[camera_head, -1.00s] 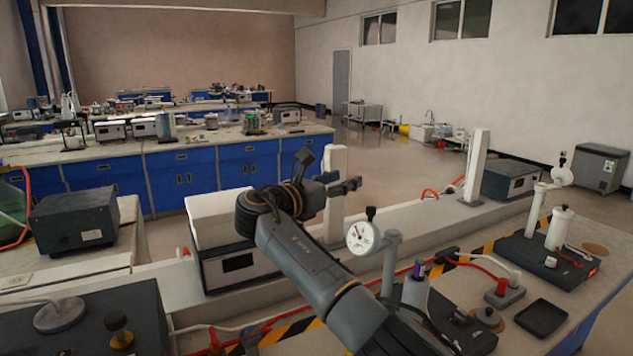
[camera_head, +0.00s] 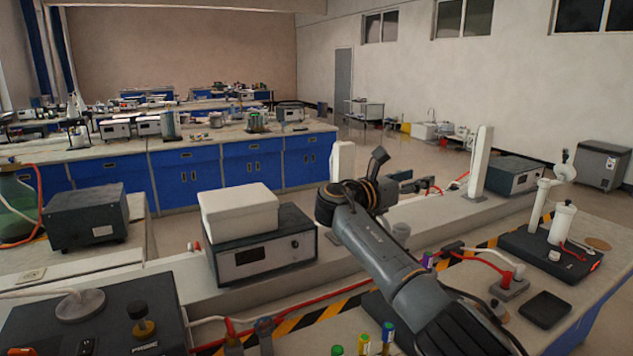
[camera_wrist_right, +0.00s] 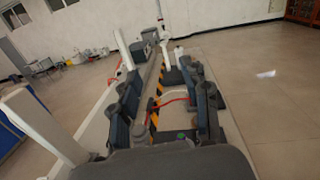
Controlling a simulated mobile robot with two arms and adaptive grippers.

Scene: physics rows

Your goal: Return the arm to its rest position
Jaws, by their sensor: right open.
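My right arm (camera_head: 385,255) reaches up from the lower right over the bench in the head view. Its right gripper (camera_head: 421,182) is open, held above the raised shelf of the bench, with nothing seen between its fingers. In the right wrist view the gripper's two fingers (camera_wrist_right: 166,76) stand apart, with the bench and a yellow-black strip showing between them. My left gripper is in neither view.
A white box (camera_head: 238,214) sits on a grey instrument (camera_head: 262,258) left of the arm. Several coloured-cap vials (camera_head: 363,343) stand at the bottom edge. A white post (camera_head: 481,162) and a black stand base (camera_head: 550,255) are to the right.

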